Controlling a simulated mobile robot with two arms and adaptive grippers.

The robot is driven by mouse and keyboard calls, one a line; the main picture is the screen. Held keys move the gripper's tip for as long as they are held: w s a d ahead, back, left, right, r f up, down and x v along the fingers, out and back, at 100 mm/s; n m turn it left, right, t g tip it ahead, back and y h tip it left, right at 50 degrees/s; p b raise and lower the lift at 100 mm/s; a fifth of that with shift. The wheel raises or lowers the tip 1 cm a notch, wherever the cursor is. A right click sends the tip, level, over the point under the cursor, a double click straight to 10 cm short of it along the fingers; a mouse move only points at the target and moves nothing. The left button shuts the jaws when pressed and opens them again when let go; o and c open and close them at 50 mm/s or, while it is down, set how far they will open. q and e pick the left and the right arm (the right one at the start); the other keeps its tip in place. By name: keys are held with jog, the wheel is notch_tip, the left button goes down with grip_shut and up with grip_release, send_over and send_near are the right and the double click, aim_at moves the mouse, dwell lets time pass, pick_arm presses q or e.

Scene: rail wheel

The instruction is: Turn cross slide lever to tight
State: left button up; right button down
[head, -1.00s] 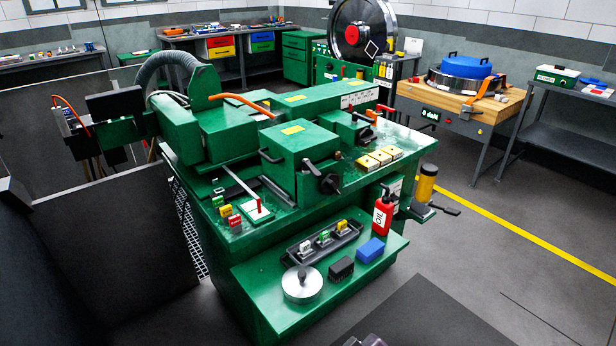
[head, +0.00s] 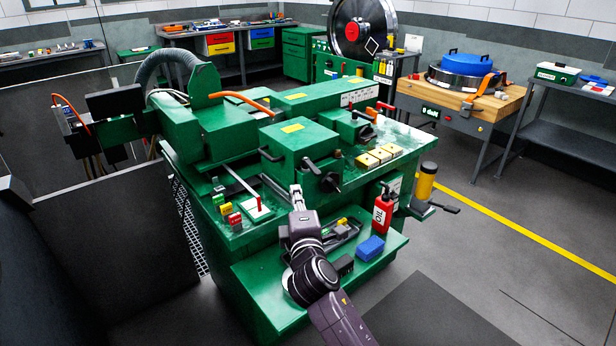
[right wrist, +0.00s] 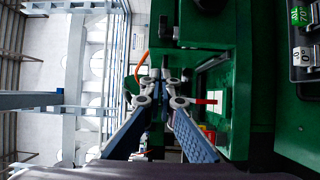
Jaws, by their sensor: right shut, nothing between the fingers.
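The green machine (head: 200,232) carries several levers, and no readable label tells me which is the cross slide lever. A small red lever (head: 259,203) stands on a white plate (head: 252,212) at the front left of the machine top. The red lever also shows in the right wrist view (right wrist: 207,101). A black handle (head: 330,182) sits on the front of the green block. My right gripper (head: 296,187) is shut and empty, in front of that block and to the right of the red lever. In the right wrist view its fingertips (right wrist: 163,76) appear apart from the red lever. My left gripper is not visible.
Small coloured blocks (head: 231,218) stand left of the white plate. On the lower shelf are a black tray (head: 350,230), partly hidden by my arm, a blue block (head: 371,248) and a red oil bottle (head: 382,212). Open floor lies to the right.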

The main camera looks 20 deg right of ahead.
aim_at(311, 169)
jog(key=w+d+p, duration=0.2)
jog(key=w+d, duration=0.3)
jog(key=w, duration=0.1)
jog(key=shift+w, duration=0.15)
jog(key=shift+f, duration=0.1)
